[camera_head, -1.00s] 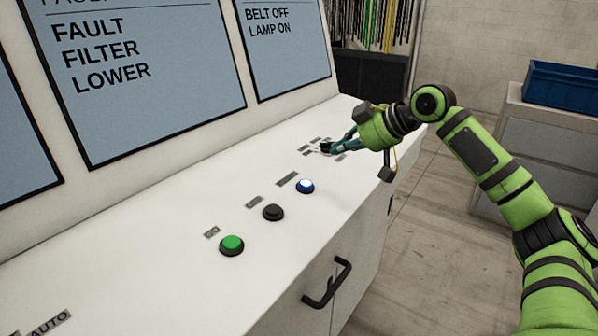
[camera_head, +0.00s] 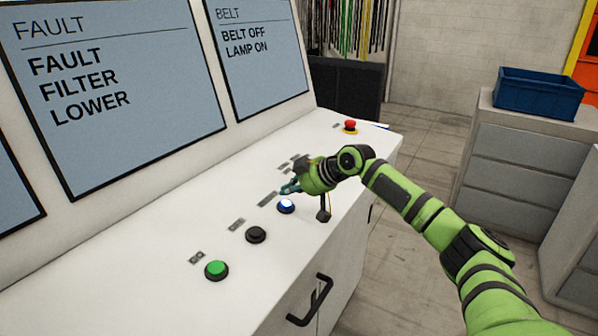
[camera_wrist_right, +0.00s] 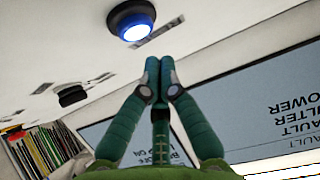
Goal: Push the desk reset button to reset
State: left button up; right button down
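A blue button with a lit white top (camera_head: 287,206) sits on the white desk (camera_head: 160,262); it also shows at the top of the wrist view (camera_wrist_right: 133,24). A black button (camera_head: 256,235) and a green button (camera_head: 216,270) stand nearer to me in the same row. Their small labels are too small to read. My right gripper (camera_head: 287,188) is just beyond the blue button in the head view. In the wrist view its fingertips (camera_wrist_right: 160,64) are together, empty, and apart from the button. My left gripper is out of view.
Screens (camera_head: 110,80) rise along the left of the desk. A black handle (camera_head: 312,302) sticks out of the desk's front. A blue crate (camera_head: 538,92) sits on a grey cabinet at right.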

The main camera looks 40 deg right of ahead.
aim_at(286, 205)
jog(key=shift+f, duration=1.05)
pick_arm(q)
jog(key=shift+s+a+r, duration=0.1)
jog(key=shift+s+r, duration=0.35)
